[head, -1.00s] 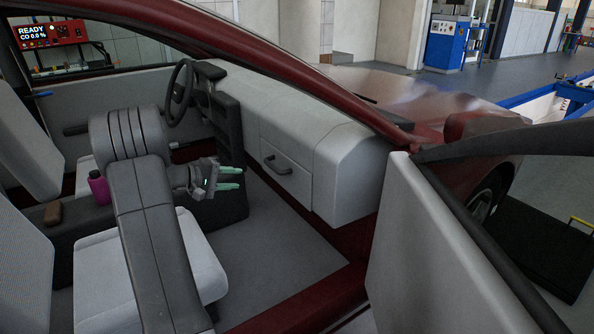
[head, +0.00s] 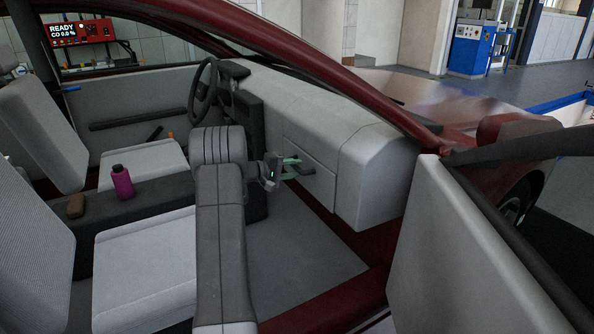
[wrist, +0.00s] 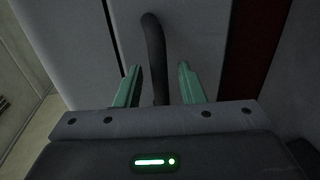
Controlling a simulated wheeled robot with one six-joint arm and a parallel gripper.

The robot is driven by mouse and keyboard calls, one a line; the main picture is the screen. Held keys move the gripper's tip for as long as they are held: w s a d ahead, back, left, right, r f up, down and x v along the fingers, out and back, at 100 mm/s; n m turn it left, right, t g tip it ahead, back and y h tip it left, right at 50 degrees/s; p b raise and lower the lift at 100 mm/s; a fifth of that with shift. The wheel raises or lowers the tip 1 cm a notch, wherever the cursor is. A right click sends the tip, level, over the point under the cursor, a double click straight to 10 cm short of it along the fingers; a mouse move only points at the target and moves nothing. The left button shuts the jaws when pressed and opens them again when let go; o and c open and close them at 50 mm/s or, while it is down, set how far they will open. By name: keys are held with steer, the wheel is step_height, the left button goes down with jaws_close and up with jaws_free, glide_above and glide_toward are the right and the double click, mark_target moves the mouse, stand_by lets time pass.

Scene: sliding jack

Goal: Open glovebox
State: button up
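The glovebox drawer (head: 318,150) is a light grey panel in the dashboard, and its front looks closed. Its dark curved handle (wrist: 155,48) shows in the wrist view, running between my two green fingers; in the head view my gripper mostly hides it. My gripper (head: 298,168) is open at the glovebox front, and in the wrist view (wrist: 158,85) a finger is on each side of the handle, with gaps.
The open car door (head: 440,250) stands at the right. The front seat (head: 145,260) and the console with a magenta bottle (head: 122,182) and a brown object (head: 76,205) are at the left. The footwell floor (head: 300,255) is clear.

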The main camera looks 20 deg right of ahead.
steer(key=shift+x, duration=0.85)
steer(key=shift+c, duration=0.4)
jaws_close()
